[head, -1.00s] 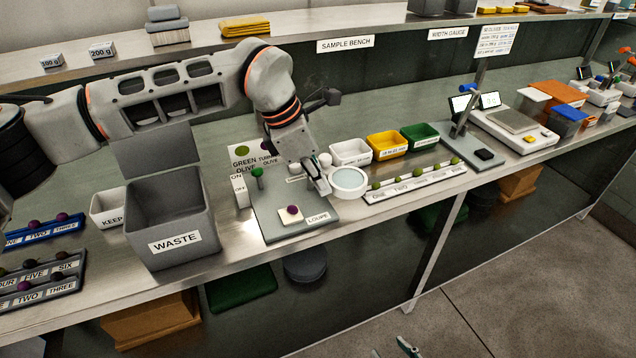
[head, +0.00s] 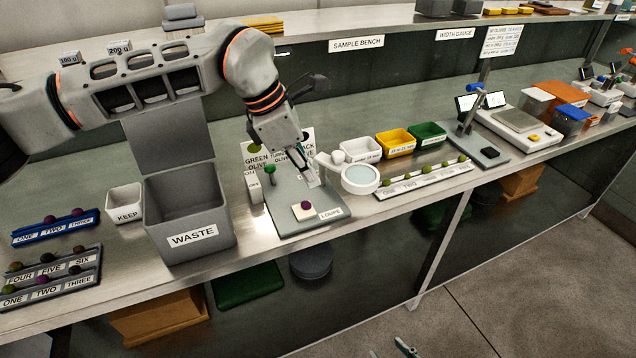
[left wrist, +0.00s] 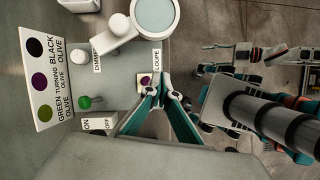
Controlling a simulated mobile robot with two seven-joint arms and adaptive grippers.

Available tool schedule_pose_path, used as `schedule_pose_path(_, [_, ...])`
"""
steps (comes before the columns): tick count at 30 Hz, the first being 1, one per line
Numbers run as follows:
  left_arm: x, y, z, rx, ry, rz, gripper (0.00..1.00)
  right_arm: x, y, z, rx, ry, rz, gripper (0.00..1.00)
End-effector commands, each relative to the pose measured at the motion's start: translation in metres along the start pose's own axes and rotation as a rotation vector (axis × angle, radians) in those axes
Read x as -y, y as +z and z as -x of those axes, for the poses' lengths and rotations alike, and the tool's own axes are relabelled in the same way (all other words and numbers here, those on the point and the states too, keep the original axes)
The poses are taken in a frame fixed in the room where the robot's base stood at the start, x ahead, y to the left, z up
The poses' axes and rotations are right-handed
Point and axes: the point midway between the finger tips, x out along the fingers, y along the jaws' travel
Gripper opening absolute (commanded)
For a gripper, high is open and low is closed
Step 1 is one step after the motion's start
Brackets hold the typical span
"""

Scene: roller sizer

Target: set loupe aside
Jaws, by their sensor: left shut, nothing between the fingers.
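The loupe (head: 360,180) is a round, pale lens in a white rim on a white arm. It stands at the right edge of its grey base, which has a LOUPE label (head: 330,213). In the left wrist view its lens (left wrist: 154,15) is at the top, ahead of the fingers. My left gripper (head: 317,182) is shut and empty over the base, left of the lens and apart from it. Teal tips of my right gripper (head: 405,347) show at the bottom edge.
A grey WASTE bin (head: 190,218) and KEEP box (head: 124,203) stand left. An olive colour card (left wrist: 40,80) stands behind the base. White, yellow and green trays (head: 395,142) and a numbered olive rack (head: 425,180) are right of the loupe. The bench's front edge is close.

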Motion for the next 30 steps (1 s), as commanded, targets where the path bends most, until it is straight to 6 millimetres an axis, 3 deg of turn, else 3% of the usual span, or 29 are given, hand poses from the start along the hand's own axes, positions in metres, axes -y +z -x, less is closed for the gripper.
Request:
schedule_pose_path(6, [0.003, 0.000, 0.043, -0.002, 0.001, 0.000, 0.00, -0.005, 0.004, -0.001, 0.003, 0.005, 0.007, 0.40])
schedule_pose_path(12, [0.006, 0.000, 0.064, -0.002, -0.001, 0.000, 0.00, -0.005, 0.004, -0.001, 0.003, 0.004, 0.009, 0.40])
schedule_pose_path(30, [0.006, 0.000, 0.069, -0.002, -0.003, 0.000, 0.00, -0.004, -0.003, -0.003, -0.008, 0.005, 0.005, 0.40])
